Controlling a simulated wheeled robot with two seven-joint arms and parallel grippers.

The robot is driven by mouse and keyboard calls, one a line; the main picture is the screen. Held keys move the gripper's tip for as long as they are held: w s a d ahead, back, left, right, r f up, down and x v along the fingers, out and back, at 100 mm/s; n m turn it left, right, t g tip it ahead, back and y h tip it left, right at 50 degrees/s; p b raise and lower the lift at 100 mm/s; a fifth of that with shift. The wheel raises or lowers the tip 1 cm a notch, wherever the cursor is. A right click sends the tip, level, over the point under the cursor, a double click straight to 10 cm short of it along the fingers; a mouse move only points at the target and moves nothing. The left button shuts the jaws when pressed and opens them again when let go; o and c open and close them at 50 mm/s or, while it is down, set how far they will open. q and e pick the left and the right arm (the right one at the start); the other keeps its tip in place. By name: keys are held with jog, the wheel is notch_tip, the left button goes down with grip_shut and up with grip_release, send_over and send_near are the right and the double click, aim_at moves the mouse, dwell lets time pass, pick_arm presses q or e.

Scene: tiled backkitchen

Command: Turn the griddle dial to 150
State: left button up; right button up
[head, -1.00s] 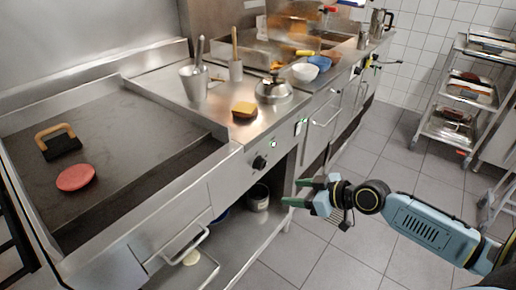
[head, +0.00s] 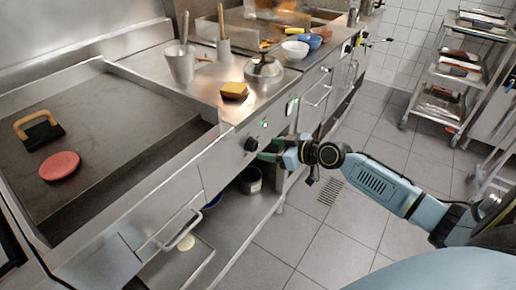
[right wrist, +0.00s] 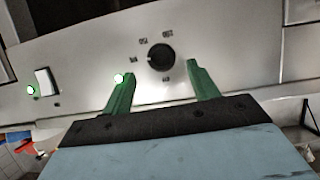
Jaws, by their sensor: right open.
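The griddle dial (head: 251,144) is a round black knob on the steel front panel. In the right wrist view the dial (right wrist: 160,58) has small printed marks around it, too blurred to read surely, and its pointer setting is unclear. My right gripper (head: 266,154) is in front of the panel, close to the dial. In the right wrist view its two green fingers (right wrist: 161,75) are open, and the dial appears between and just beyond their tips, not gripped. The griddle (head: 120,107) has a flat dark plate. My left gripper is out of view.
A lit green lamp (right wrist: 118,79) and a white switch (right wrist: 44,80) sit on the panel beside the dial. A pink patty (head: 60,166) and a wooden-handled press (head: 38,130) lie on the griddle. A drawer handle (head: 178,232) juts out below.

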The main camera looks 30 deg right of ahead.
aim_at(256, 147)
jog(key=x, duration=0.4)
jog(key=shift+w+f+b, duration=0.1)
jog(key=shift+w+b, duration=0.05)
jog(key=shift+b, duration=0.2)
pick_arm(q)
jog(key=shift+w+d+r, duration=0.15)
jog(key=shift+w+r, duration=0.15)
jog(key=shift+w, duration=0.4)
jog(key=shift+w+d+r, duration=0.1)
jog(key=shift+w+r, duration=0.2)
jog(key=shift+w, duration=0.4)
pick_arm(e)
jog(key=shift+w+a+f, duration=0.25)
jog(key=shift+w+a, duration=0.1)
jog(key=shift+w, duration=0.25)
jog(key=c, duration=1)
